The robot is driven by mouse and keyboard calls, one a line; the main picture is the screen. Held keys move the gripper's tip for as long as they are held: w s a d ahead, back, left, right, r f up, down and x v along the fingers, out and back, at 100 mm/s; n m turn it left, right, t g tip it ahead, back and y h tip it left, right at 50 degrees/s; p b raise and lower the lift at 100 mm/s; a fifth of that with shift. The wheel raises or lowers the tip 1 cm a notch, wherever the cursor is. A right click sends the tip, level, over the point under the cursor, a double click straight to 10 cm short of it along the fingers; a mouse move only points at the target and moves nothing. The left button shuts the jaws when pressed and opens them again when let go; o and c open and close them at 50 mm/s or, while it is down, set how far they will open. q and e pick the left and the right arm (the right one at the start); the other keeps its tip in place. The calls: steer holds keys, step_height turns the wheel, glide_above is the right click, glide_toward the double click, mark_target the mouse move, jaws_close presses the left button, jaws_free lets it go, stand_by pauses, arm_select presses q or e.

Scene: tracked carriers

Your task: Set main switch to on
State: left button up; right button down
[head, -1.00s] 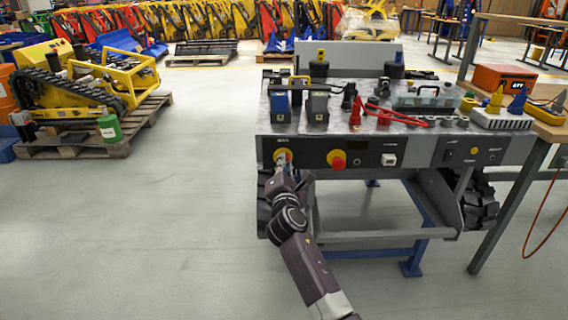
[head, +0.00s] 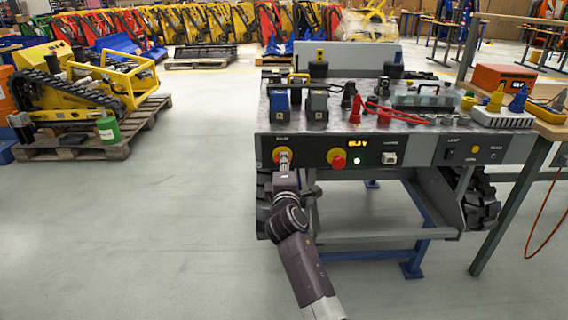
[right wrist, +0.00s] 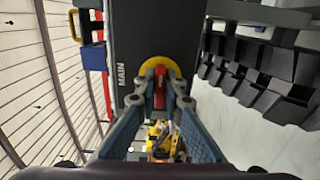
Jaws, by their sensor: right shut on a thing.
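The main switch is a red handle (right wrist: 160,84) on a round yellow plate (right wrist: 150,67), beside the word MAIN in the right wrist view. In the head view its yellow plate (head: 276,155) shows at the left of the carrier's front panel (head: 310,146). My right gripper (head: 284,160) is shut on the switch handle, with one finger on each side of it in the right wrist view (right wrist: 160,98). On the panel a small display (head: 357,143) glows orange and a green lamp (head: 357,161) is lit. My left gripper is not in view.
A red emergency-stop button (head: 338,161) on a yellow ring sits right of the switch. Batteries (head: 279,101) and red cables lie on the carrier's top. A bench (head: 550,131) stands close at the right. The floor at left is clear up to a pallet (head: 120,146).

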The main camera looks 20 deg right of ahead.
steer(key=shift+f, duration=0.1)
stand_by(0.4)
steer(key=c, duration=2)
jaws_free()
steer(key=shift+c, duration=0.2)
steer(key=shift+s, duration=0.1)
steer(key=v, duration=1.2)
